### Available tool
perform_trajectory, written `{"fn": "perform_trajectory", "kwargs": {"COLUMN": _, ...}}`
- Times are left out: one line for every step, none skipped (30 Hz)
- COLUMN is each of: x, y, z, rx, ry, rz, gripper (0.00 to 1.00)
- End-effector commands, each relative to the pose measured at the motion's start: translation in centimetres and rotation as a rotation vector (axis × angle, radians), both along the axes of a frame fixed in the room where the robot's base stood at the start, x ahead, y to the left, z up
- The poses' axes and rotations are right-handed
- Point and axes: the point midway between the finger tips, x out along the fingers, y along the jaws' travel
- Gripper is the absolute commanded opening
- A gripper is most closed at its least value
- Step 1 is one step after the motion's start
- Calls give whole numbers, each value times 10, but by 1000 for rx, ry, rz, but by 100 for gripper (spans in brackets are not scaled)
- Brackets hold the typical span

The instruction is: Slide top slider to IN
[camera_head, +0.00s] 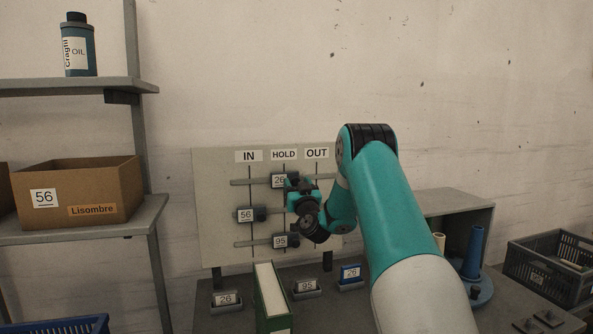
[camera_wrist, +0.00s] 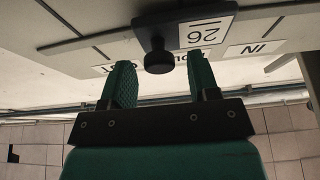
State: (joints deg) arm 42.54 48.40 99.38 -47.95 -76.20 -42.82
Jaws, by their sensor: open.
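The slider board (camera_head: 218,180) has columns marked IN, HOLD and OUT from left to right. The top slider (camera_head: 279,181), labelled 26, stands on its rail under HOLD. My gripper (camera_head: 296,186) is at this slider's right side and hides part of it. In the wrist view, which is upside down, the slider's 26 plate (camera_wrist: 207,33) and dark round knob (camera_wrist: 158,60) show. My open gripper (camera_wrist: 161,68) has one green finger on each side of the knob, with gaps on both sides. How deep the knob sits between the fingertips is unclear.
The middle slider (camera_head: 246,215), labelled 56, is under IN; the bottom slider (camera_head: 280,241), labelled 95, is under HOLD. A green binder (camera_head: 270,298) and small number stands (camera_head: 226,299) stand below the board. Left of the board is a shelf (camera_head: 75,234); the top rail toward IN looks clear.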

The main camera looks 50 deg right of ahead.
Motion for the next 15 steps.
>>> {"fn": "perform_trajectory", "kwargs": {"x": 3, "y": -2, "z": 5, "rx": 0, "ry": 1, "rz": 0, "gripper": 55}}
{"fn": "perform_trajectory", "kwargs": {"x": 4, "y": -2, "z": 6, "rx": 0, "ry": 1, "rz": 0, "gripper": 55}}
{"fn": "perform_trajectory", "kwargs": {"x": 6, "y": -3, "z": 6, "rx": 0, "ry": 0, "rz": 0, "gripper": 55}}
{"fn": "perform_trajectory", "kwargs": {"x": 7, "y": -4, "z": 6, "rx": 0, "ry": 0, "rz": 0, "gripper": 55}}
{"fn": "perform_trajectory", "kwargs": {"x": 7, "y": -4, "z": 5, "rx": -1, "ry": 0, "rz": 0, "gripper": 55}}
{"fn": "perform_trajectory", "kwargs": {"x": 8, "y": -5, "z": 5, "rx": 0, "ry": 1, "rz": 0, "gripper": 55}}
{"fn": "perform_trajectory", "kwargs": {"x": 8, "y": -5, "z": 5, "rx": 0, "ry": 1, "rz": 0, "gripper": 55}}
{"fn": "perform_trajectory", "kwargs": {"x": 9, "y": -5, "z": 4, "rx": 0, "ry": 1, "rz": 0, "gripper": 55}}
{"fn": "perform_trajectory", "kwargs": {"x": 9, "y": -6, "z": 4, "rx": 0, "ry": 0, "rz": 0, "gripper": 55}}
{"fn": "perform_trajectory", "kwargs": {"x": 9, "y": -6, "z": 4, "rx": 0, "ry": 0, "rz": 0, "gripper": 55}}
{"fn": "perform_trajectory", "kwargs": {"x": 9, "y": -6, "z": 4, "rx": 0, "ry": 0, "rz": 0, "gripper": 55}}
{"fn": "perform_trajectory", "kwargs": {"x": 9, "y": -6, "z": 3, "rx": 0, "ry": 0, "rz": 0, "gripper": 55}}
{"fn": "perform_trajectory", "kwargs": {"x": 9, "y": -6, "z": 3, "rx": 0, "ry": 0, "rz": 0, "gripper": 55}}
{"fn": "perform_trajectory", "kwargs": {"x": 9, "y": -6, "z": 3, "rx": 0, "ry": 0, "rz": 0, "gripper": 55}}
{"fn": "perform_trajectory", "kwargs": {"x": 9, "y": -6, "z": 3, "rx": 0, "ry": 0, "rz": 0, "gripper": 55}}
